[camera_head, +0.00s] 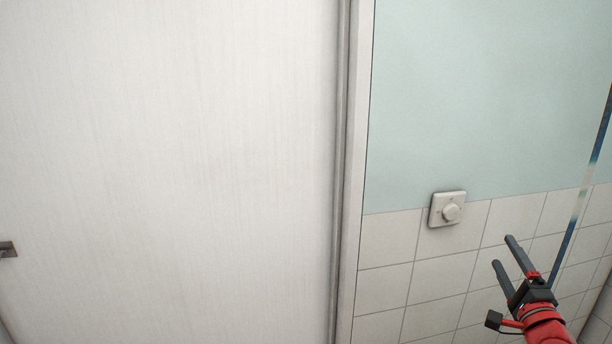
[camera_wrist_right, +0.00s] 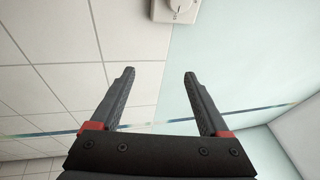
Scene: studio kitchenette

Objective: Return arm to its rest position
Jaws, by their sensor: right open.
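My right gripper (camera_head: 504,251) is at the lower right of the head view, on a red arm that comes in from the bottom edge. Its two dark fingers are apart with nothing between them. It also shows in the right wrist view (camera_wrist_right: 160,77), open and empty. It is below and to the right of a white dial switch (camera_head: 448,209) on the wall, and apart from it in the picture. The dial also shows at the top of the wrist view (camera_wrist_right: 177,9). My left gripper is not in view.
A large white door (camera_head: 170,150) fills the left, with a metal handle (camera_head: 8,249) at its edge. The wall has white tiles (camera_head: 385,290) below and pale green paint (camera_head: 480,90) above. A thin striped strip (camera_head: 580,200) runs along the right.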

